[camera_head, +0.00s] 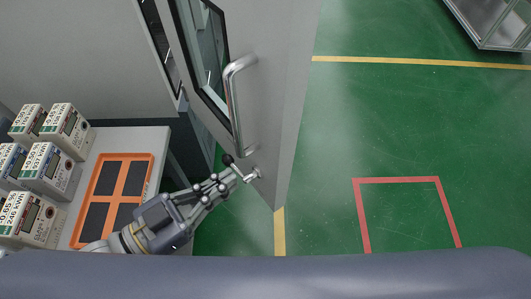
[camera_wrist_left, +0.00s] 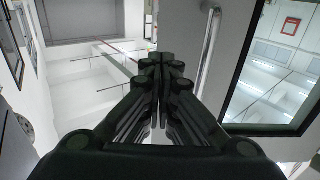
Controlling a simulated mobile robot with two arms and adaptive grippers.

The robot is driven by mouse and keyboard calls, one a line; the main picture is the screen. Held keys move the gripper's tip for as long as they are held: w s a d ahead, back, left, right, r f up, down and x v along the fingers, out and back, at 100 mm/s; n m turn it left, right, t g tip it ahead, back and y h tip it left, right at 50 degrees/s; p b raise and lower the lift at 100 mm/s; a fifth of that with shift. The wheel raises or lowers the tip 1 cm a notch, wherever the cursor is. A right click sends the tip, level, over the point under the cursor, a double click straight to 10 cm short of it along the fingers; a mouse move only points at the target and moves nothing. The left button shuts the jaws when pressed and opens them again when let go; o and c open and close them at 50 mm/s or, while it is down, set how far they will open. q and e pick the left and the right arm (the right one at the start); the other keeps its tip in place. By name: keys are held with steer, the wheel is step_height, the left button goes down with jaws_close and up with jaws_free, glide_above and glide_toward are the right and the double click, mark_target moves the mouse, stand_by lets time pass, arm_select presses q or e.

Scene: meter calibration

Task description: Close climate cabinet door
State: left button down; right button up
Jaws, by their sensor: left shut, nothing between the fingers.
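The grey climate cabinet door (camera_head: 275,90) stands open in the head view, with a dark-framed window (camera_head: 203,55) and a silver bar handle (camera_head: 232,100). My left gripper (camera_head: 236,172) is shut and empty at the lower part of the door, just below the handle and close to a small metal latch (camera_head: 251,175). I cannot tell whether its fingertips touch the door. In the left wrist view the shut fingers (camera_wrist_left: 161,62) point at the door's edge, with the handle (camera_wrist_left: 208,55) to the right and the white cabinet interior (camera_wrist_left: 90,100) to the left. My right gripper is out of view.
A white table (camera_head: 150,140) at the left carries several meters (camera_head: 45,165) and an orange tray (camera_head: 98,163) with dark pads. The green floor right of the door is clear, with a red marked square (camera_head: 397,180). A metal-framed cart (camera_head: 485,30) stands at the far top right.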

mark_target(278, 148)
arm_select(q)
steer(key=p+x, duration=0.2)
steer(key=x, duration=0.6)
steer(key=shift+w+d+r+p, duration=0.1)
steer(key=shift+w+d+p, duration=0.15)
steer(key=shift+p, duration=0.1)
steer(key=shift+w+d, duration=0.2)
steer(key=shift+d, duration=0.2)
steer(key=shift+w, duration=0.15)
